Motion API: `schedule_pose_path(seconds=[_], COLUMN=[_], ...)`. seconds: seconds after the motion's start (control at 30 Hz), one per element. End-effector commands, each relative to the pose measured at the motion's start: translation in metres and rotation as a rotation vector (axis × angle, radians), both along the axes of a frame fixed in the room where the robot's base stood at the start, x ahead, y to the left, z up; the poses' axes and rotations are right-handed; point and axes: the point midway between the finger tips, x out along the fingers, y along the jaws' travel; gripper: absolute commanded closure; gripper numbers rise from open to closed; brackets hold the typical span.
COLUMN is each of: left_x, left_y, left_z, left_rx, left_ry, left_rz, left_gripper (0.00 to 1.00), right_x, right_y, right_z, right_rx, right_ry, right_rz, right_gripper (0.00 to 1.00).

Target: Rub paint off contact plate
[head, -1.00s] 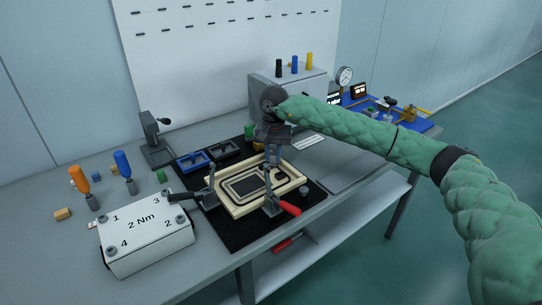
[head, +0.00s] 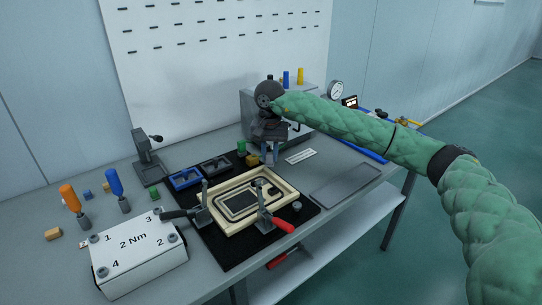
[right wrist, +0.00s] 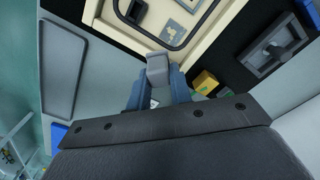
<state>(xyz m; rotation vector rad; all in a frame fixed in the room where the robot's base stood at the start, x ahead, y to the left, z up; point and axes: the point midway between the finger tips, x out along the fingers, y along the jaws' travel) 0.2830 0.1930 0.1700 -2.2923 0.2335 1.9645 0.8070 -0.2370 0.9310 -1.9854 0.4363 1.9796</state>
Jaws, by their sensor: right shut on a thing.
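The cream panel frame (head: 205,217) lies on a black mat, with a black gasket loop and a dark centre rectangle inside it. It also shows at the top of the right wrist view (right wrist: 120,50), with a small grey-beige square plate (right wrist: 173,31) inside the loop; I cannot tell whether this is the contact plate or has paint on it. My right gripper (head: 270,161) is at the panel's back edge. In the right wrist view, its blue-grey fingers (right wrist: 157,88) are shut on a small grey block (right wrist: 157,66). My left gripper is out of view.
Toggle clamps with a black handle (head: 178,214) and a red handle (head: 281,224) stand at the panel's edges. A yellow block (right wrist: 205,82) is close beside my right fingers. A 2 Nm box (head: 140,262) stands front left. A flat grey tray (head: 345,184) lies right.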

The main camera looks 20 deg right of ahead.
Motion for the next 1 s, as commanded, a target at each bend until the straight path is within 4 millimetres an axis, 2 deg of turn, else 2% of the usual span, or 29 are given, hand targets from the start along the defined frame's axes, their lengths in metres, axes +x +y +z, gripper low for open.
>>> schedule_pose_path(seconds=[0.27,0.67,1.0], left_x=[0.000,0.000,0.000], left_y=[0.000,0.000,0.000], left_z=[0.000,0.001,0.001], left_rx=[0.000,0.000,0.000], left_ry=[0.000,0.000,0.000], left_rz=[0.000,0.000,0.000], left_gripper=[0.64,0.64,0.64], right_x=[0.000,-0.001,-0.001], right_y=[0.001,0.001,0.001], right_z=[0.001,0.028,0.028], right_rx=[0.001,0.001,0.001], right_ry=[0.000,0.000,0.002], right_rz=[0.001,0.002,0.002], right_gripper=[1.00,1.00,1.00])
